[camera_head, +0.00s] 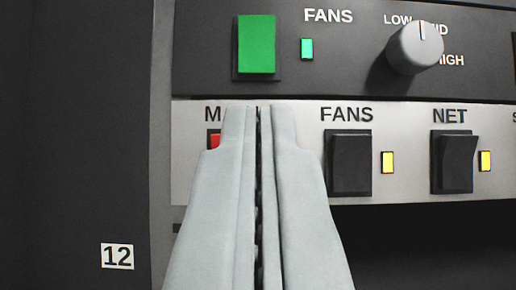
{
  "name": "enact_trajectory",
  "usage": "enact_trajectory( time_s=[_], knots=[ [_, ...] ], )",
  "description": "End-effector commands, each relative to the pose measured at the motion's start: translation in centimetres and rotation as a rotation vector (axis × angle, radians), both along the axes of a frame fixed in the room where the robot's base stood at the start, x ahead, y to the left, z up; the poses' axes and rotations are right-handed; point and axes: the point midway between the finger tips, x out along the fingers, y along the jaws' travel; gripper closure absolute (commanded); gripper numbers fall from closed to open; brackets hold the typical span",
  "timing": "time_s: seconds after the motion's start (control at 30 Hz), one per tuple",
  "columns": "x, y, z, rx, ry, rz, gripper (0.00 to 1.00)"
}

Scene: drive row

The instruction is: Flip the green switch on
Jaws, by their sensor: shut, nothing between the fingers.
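The green switch (257,45) is a rocker on the dark upper panel, left of the white FANS label. A small indicator (307,49) to its right is lit green-cyan. My gripper (258,112) is shut and empty, its two grey fingers pressed together and pointing up the picture. In the picture its tips lie below the green switch, over the lower silver panel. I cannot tell whether the tips touch the panel.
A grey knob (416,48) marked LOW, MID and HIGH stands out at the upper right. Below are a black FANS switch (350,163) and a black NET switch (454,162), each with a yellow light. A plate reading 12 (117,256) is at the lower left.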

Motion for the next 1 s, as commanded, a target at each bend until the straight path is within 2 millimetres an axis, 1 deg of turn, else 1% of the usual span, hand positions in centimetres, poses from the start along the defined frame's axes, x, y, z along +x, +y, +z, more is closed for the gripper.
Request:
enact_trajectory(
  time_s=[0.1, 0.3, 0.83, 0.93, 1.0],
  knots=[
    [-1.1, 0.1, -1.3, 0.001, 0.001, 0.002, 1.0],
    [-1.9, 0.1, -2.5, 0.001, 0.0, 0.001, 1.0],
    [-2.1, 0.0, -2.6, 0.001, 0.0, 0.001, 1.0],
    [-2.7, -0.6, -2.4, -0.003, 0.006, 0.005, 1.0],
    [-3.7, -1.5, -2.4, -0.009, 0.018, 0.014, 1.0]
  ],
)
